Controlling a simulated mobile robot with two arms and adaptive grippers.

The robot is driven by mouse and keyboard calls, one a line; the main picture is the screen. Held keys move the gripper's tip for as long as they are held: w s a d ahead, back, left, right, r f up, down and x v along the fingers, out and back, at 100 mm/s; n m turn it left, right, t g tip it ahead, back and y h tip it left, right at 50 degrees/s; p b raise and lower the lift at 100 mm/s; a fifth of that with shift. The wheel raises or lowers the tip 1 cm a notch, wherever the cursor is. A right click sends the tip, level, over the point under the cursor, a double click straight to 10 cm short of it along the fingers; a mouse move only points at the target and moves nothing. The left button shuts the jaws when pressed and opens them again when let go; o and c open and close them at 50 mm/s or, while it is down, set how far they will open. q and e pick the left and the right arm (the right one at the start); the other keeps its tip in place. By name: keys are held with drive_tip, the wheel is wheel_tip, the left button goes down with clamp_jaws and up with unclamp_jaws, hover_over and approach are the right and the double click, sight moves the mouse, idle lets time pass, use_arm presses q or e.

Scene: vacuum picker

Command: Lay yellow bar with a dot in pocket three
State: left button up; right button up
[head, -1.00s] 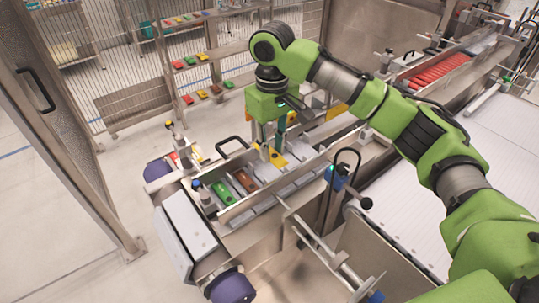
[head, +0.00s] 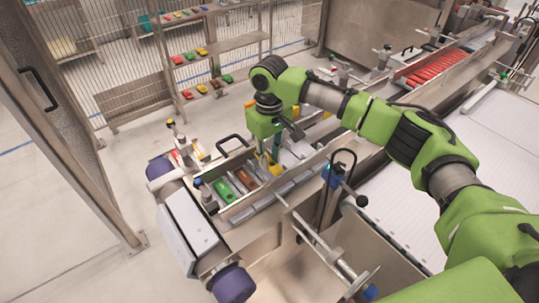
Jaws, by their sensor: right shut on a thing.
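My right gripper (head: 271,158) points down over the long metal pocket tray (head: 228,209). It is shut on the yellow bar (head: 275,169), held low at the tray beside the brown bar. The gripper hides part of the bar, and I cannot make out a dot or whether it touches the pocket floor. A green bar (head: 223,191) lies in the leftmost visible pocket and a brown bar (head: 245,179) in the one to its right. My left gripper is not in view.
A black handle (head: 232,141) rises behind the tray and a black-knobbed bracket (head: 341,170) stands in front. A white conveyor (head: 480,150) lies to the right, with red bars (head: 433,69) behind it. Shelves with coloured bars (head: 200,70) stand at the back.

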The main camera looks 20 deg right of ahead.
sight(269, 162)
drive_tip(key=shift+f, duration=0.35)
drive_tip(key=o, duration=1)
drive_tip(key=shift+f, duration=0.1)
drive_tip(key=shift+r, duration=0.3)
wheel_tip(269, 162, up, 13)
drive_tip(key=b, duration=0.3)
drive_tip(key=shift+f, duration=0.15)
